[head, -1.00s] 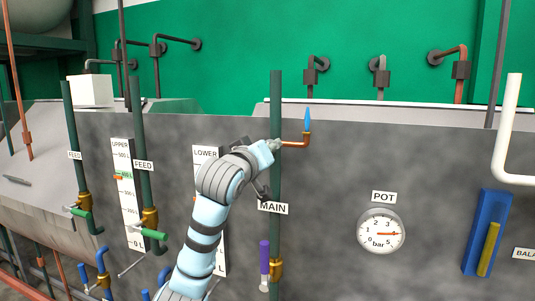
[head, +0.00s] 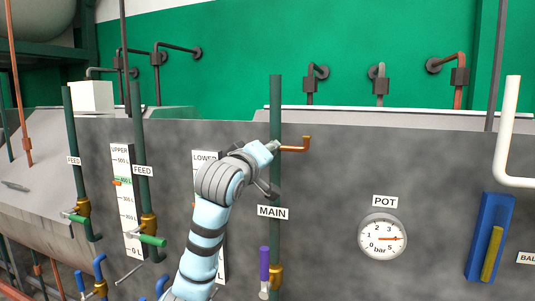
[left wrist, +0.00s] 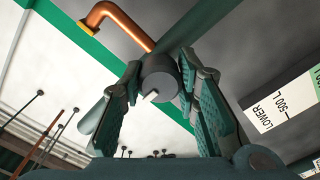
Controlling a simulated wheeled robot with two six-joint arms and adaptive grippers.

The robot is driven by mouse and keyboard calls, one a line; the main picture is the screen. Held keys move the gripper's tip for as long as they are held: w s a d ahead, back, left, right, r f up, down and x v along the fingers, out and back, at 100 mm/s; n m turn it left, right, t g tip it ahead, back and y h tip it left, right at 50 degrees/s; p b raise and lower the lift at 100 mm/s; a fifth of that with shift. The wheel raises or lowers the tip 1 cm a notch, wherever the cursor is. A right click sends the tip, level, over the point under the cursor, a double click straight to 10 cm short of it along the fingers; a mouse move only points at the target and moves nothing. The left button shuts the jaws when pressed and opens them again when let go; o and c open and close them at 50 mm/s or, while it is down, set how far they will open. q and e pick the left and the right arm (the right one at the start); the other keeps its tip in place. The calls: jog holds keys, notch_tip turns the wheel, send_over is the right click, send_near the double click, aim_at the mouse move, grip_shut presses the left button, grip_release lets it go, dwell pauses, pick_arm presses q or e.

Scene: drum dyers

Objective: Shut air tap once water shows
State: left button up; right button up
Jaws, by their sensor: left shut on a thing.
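The air tap shows in the left wrist view as a dark grey round body (left wrist: 160,76) with a small pale stub at its middle. Its bent copper spout (head: 297,148) sticks out to the right of the green MAIN pipe (head: 275,108) in the head view, and it also shows in the wrist view (left wrist: 122,22). No water shows at the spout's upturned end. My left gripper (head: 271,147) is at the tap, shut on it, with one finger on either side. In the head view the gripper and pipe largely hide the tap body. My right gripper is out of view.
A MAIN label (head: 272,212) and a purple-handled valve (head: 264,262) are lower on the pipe. A POT gauge (head: 382,238) is to the right. Two FEED pipes with green-handled valves (head: 152,240) and level scales (head: 125,200) are to the left.

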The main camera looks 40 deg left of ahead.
pick_arm(q)
jog(key=o, duration=1.2)
jog(key=shift+c, duration=0.2)
jog(key=v, duration=1.2)
